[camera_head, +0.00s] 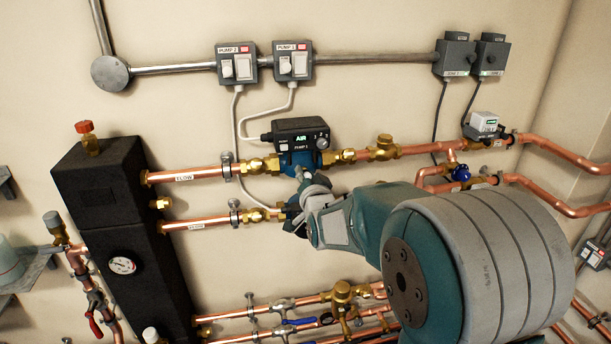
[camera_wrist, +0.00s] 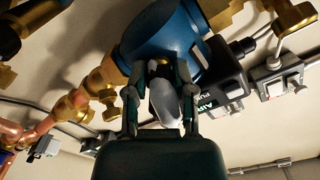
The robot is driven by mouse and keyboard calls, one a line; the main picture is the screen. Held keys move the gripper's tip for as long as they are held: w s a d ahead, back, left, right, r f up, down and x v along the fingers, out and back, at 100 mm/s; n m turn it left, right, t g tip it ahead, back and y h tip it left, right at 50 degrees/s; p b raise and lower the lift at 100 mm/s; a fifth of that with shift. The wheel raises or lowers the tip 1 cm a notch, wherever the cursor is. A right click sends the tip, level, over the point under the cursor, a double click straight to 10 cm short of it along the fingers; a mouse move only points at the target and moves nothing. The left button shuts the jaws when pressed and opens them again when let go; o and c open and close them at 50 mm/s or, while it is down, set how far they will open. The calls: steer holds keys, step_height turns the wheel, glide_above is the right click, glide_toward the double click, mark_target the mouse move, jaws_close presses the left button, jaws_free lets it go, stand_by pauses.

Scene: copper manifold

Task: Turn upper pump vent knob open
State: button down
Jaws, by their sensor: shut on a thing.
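The upper pump (camera_head: 289,161) has a blue body and a black control box (camera_head: 300,130) with a green "AIR" display and a "PUMP 1" label. In the wrist view the blue pump body (camera_wrist: 160,32) is close ahead, with the box (camera_wrist: 222,88) to its right. A pale grey vent knob (camera_wrist: 165,104) sits between the two fingers of my gripper (camera_wrist: 161,92), which are shut on it. In the head view my gripper (camera_head: 301,197) is at the front underside of the pump, and my arm hides the knob. The knob's turn angle is unclear.
Copper pipes with brass fittings (camera_head: 383,147) run left and right of the pump. A black manifold block (camera_head: 115,205) stands at left. Switch boxes (camera_head: 237,66) and conduit are on the wall above. My arm covers the lower right pipes.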

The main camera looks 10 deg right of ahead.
steer(key=shift+f, duration=0.4)
steer(key=shift+c, duration=2.2)
jaws_free()
steer(key=shift+a+r, duration=0.1)
steer(key=shift+r, duration=0.05)
steer(key=shift+r, duration=0.1)
steer(key=s, duration=1.2)
steer(key=shift+w, duration=0.1)
